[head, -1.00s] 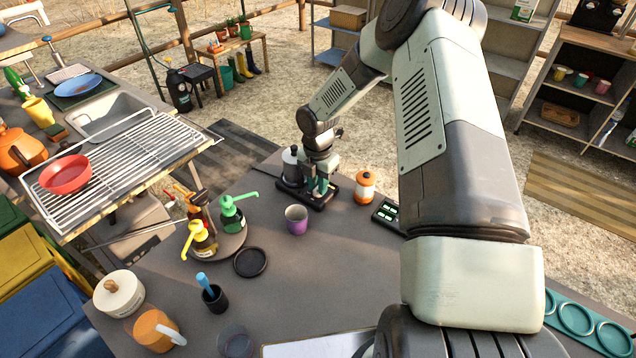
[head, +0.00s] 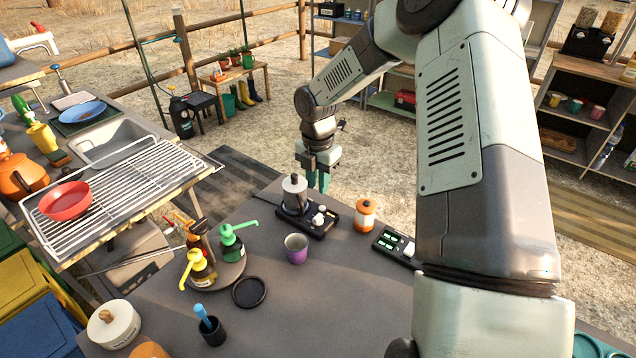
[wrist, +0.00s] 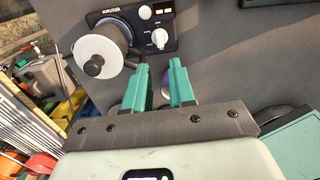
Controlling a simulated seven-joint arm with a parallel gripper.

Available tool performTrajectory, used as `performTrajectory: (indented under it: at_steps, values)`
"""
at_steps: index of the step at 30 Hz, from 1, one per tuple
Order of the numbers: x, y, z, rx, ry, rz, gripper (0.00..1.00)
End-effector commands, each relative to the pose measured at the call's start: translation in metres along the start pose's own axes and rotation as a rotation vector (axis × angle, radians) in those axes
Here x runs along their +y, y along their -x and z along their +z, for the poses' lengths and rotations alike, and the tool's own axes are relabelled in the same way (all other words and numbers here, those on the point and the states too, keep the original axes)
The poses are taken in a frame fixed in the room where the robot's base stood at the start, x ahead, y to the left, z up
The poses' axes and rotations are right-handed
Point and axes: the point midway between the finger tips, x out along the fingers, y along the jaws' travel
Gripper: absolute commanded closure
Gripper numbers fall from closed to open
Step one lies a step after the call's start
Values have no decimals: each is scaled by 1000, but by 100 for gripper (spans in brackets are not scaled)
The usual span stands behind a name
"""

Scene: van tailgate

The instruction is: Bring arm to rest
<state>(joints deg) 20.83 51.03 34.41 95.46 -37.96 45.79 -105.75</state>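My gripper (head: 318,180) hangs pointing down just beyond the far edge of the grey table, behind the small stove, in the head view. In the wrist view its two green fingers (wrist: 158,66) stand apart with nothing held between them. The black stove (head: 322,222) carries a grey pot (head: 294,193) with a dark handle and has pale knobs on its right side. In the wrist view the stove (wrist: 166,40) and the pot (wrist: 97,57) lie ahead of the fingers, apart from them.
An orange-lidded jar (head: 365,214), a purple cup (head: 297,248), a round tray of pump bottles (head: 228,278) and a black switch panel (head: 398,247) stand on the table. A drying rack (head: 120,195) is at left. Space above the table's middle is clear.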

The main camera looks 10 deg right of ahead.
Motion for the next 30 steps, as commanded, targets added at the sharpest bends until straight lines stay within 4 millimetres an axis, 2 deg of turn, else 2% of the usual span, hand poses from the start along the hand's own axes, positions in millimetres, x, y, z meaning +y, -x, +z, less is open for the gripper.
performTrajectory:
  at_steps: [7,10,14,18,20,24,30]
  values:
    - [-1,3,0,-5,-9,-2,76]
    - [-6,20,-1,-33,-67,-13,76]
    - [-24,68,-6,-111,-248,-29,76]
    - [-55,130,-22,-204,-537,-16,76]
    - [-70,155,-30,-238,-668,5,76]
    - [-106,207,-55,-292,-985,83,76]
    - [-162,262,-101,-276,-1451,251,76]
